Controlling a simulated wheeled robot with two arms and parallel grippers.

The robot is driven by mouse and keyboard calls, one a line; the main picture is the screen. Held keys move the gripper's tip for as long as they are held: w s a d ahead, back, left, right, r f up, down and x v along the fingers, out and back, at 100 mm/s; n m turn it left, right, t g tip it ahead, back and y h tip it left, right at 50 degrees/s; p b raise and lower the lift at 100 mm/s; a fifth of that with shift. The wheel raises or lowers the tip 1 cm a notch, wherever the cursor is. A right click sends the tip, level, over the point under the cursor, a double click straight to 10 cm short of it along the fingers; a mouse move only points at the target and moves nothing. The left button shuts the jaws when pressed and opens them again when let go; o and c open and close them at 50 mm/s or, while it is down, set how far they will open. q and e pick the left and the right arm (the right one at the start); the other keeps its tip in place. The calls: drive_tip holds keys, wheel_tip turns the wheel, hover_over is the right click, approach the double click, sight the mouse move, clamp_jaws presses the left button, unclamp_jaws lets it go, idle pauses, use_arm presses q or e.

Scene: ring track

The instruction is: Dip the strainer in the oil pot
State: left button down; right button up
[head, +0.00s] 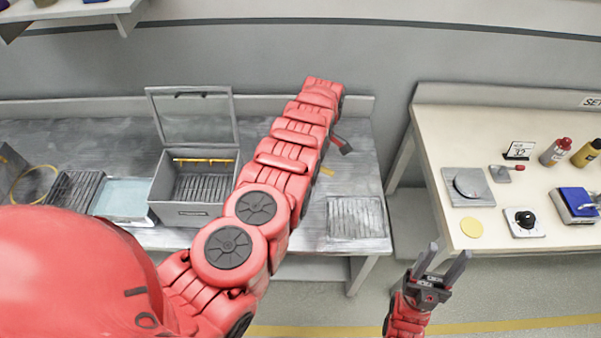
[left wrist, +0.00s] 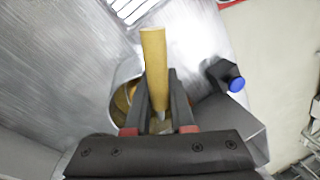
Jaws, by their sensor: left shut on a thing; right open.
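In the left wrist view my left gripper (left wrist: 158,88) is shut on a tan, stick-like handle (left wrist: 153,48), which looks like the strainer's. The strainer's head is hidden behind the fingers. Below the fingers is a round metal vessel (left wrist: 119,95) with golden content, apparently the oil pot; whether the strainer touches the oil cannot be told. In the head view my left arm covers the pot and the left gripper. A short yellow piece (head: 327,171), perhaps the handle, shows beside the arm. My right gripper (head: 448,258) is open and empty, low over the floor.
On the steel counter (head: 300,240) stand an open-lidded grey box (head: 185,213) with a yellow bar, and a grated tray (head: 355,217). A dark part with a blue end (left wrist: 236,84) is beside the pot. A cream table (head: 440,135) with bottles stands right, across a gap.

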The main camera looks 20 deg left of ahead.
use_arm(q)
drive_tip(key=p+v, duration=0.1)
drive_tip(key=v, duration=0.2)
drive_tip(key=shift+a+r+p, duration=0.15)
drive_tip(key=shift+r+p, duration=0.15)
drive_tip(key=shift+w+r+t+p, duration=0.3)
drive_tip(key=shift+r+p, duration=0.4)
drive_tip(key=shift+r, duration=0.25)
drive_tip(key=shift+r+p, duration=0.35)
drive_tip(key=shift+r, duration=0.2)
drive_tip(key=shift+a+r+p, duration=0.1)
drive_tip(key=shift+r+p, duration=1.3)
drive_tip(key=shift+r, duration=0.7)
drive_tip(key=shift+f, duration=0.1)
